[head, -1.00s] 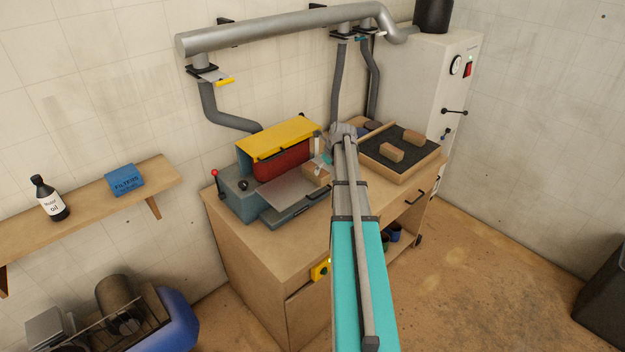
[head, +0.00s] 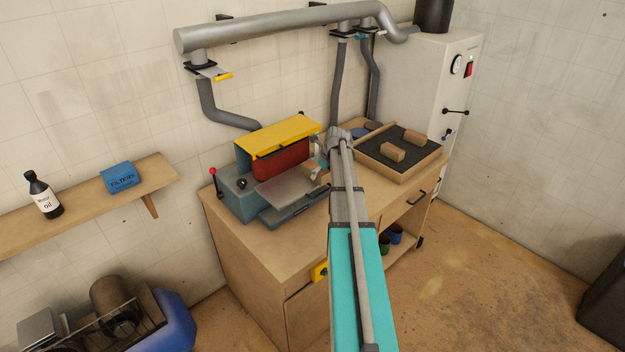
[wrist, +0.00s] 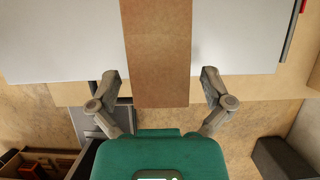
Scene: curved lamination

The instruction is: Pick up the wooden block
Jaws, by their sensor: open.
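A wooden block (wrist: 155,45) shows large in the wrist view, on the light metal table (wrist: 60,45) of the sander. It lies between the two fingers of my open gripper (wrist: 160,76), with a gap visible on each side. I cannot tell how far the fingers are above the table.
The sander (head: 240,187) has a yellow hood (head: 280,137) over a red belt, close to my gripper. A tray (head: 403,178) with a dark lining and two wooden blocks stands to the right on the bench (head: 250,245). A duct pipe (head: 270,27) runs above.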

